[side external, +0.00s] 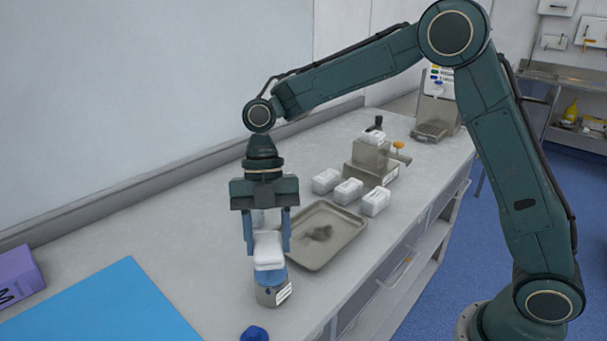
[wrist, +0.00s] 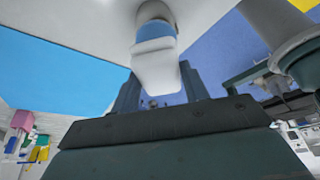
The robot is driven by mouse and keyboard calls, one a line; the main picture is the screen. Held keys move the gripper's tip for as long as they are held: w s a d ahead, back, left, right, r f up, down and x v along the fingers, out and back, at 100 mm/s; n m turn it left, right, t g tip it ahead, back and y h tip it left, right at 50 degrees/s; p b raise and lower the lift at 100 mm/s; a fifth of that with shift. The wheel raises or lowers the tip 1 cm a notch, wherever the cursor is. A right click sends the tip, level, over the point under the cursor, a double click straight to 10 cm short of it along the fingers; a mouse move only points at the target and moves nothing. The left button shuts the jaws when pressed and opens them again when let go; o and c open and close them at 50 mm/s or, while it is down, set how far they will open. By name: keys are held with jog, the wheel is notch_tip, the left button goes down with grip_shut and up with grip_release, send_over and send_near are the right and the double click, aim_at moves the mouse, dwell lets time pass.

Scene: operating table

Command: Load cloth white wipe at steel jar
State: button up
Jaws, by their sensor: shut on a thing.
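My gripper (side external: 267,248) points down and is shut on a folded white wipe (side external: 268,258), one finger on either side. In the wrist view the white wipe (wrist: 156,72) hangs between the fingers. The steel jar (side external: 270,296) stands upright on the counter directly below, with a label on its side and blue at its top. In the wrist view the steel jar (wrist: 156,10) shows just beyond the wipe. The wipe overlaps the jar's top in the picture; I cannot tell whether they touch.
A steel tray (side external: 345,232) with a dark crumpled item lies right of the jar. Several white packs (side external: 348,191) and a metal device (side external: 372,165) stand behind it. A blue mat (side external: 110,305) and a purple box (side external: 18,275) are at left. A blue cap (side external: 254,334) is in front.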

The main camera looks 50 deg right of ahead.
aim_at(265, 242)
jog(key=shift+f, duration=1.3)
jog(key=shift+f, duration=0.65)
dwell(1.8)
jog(key=shift+r, duration=0.15)
jog(key=shift+r, duration=3.45)
jog(key=m, duration=0.2)
jog(key=w, duration=0.1)
jog(key=shift+d+f+m+t+y, duration=0.25)
jog(key=shift+d+m+t+y, duration=0.05)
jog(key=shift+d+m+t, duration=0.1)
jog(key=w+d+f+m+t+h, duration=0.1)
jog(key=w+d+m+t, duration=0.2)
jog(key=d+m, duration=0.5)
jog(key=w+d+f+m+t+h, duration=0.1)
jog(key=w+d+f+m+t, duration=0.1)
jog(key=d+m, duration=0.6)
jog(key=w+m+t, duration=0.1)
jog(key=m+t, duration=0.1)
jog(key=m, duration=0.3)
jog(key=shift+w+m, duration=0.3)
jog(key=shift+w, duration=0.1)
